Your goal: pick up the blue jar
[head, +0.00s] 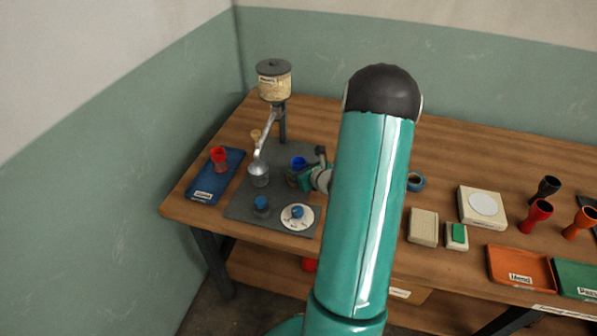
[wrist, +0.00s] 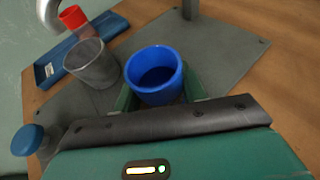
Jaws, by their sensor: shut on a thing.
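The blue jar (wrist: 152,92) is open-topped and stands between the green fingers of my gripper (wrist: 160,92) in the wrist view. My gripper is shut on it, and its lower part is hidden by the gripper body. In the head view the blue jar (head: 298,162) shows just above my gripper (head: 301,178), over the grey plate. I cannot tell whether its base touches the plate.
A blue-topped knob (head: 261,203) and white dial (head: 297,217) are at the plate's front. A hopper stand (head: 274,82) rises behind.

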